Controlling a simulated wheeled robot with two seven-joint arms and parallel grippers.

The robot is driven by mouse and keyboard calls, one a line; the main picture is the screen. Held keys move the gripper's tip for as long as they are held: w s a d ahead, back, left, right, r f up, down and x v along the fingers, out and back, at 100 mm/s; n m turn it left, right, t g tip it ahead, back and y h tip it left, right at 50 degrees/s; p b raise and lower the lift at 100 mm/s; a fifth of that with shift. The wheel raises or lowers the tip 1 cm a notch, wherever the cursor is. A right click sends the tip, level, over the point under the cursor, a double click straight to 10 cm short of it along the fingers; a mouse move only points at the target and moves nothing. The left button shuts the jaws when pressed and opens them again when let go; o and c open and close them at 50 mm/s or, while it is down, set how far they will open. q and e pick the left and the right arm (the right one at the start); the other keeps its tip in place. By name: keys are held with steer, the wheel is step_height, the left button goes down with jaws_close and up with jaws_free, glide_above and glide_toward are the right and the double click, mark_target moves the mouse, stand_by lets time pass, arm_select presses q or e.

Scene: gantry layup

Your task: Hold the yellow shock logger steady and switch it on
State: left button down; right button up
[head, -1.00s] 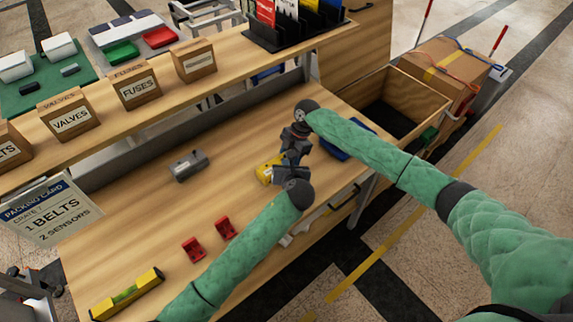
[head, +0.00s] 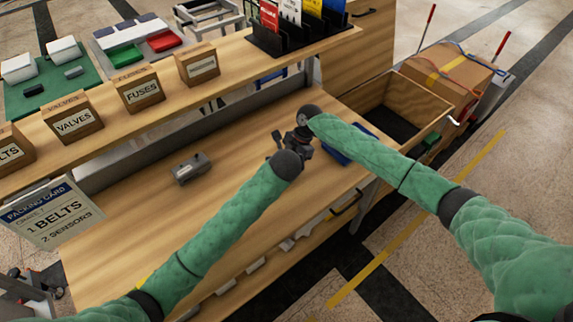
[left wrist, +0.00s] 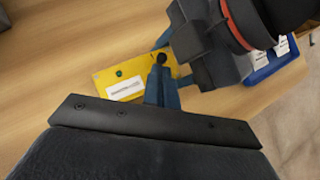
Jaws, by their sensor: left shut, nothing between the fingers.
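The yellow shock logger (left wrist: 108,79) lies on the wooden bench in the left wrist view, with a white label, a small green spot and a black knob on its right part. In the head view my arms and grippers hide it. My right gripper (left wrist: 175,62) has one finger at each long edge of the logger's right end and appears closed on it. My left gripper (left wrist: 159,72) is shut and empty, its fingertips just at the black knob; whether they touch it I cannot tell. In the head view the two grippers are close together, left (head: 284,150) and right (head: 300,138).
A grey device (head: 191,169) lies on the bench left of my grippers. A blue tray (left wrist: 272,62) is beside my right gripper. A shelf with labelled boxes (head: 141,91) runs along the back. An open wooden drawer (head: 437,117) is at the right.

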arm_select(q)
steer(key=shift+w, duration=0.1)
steer(key=shift+r, duration=0.15)
steer(key=shift+r, duration=0.65)
steer(key=a+v, duration=0.1)
steer(key=v, duration=1.2)
steer(key=shift+w+a, duration=0.2)
steer(key=shift+a, duration=0.15)
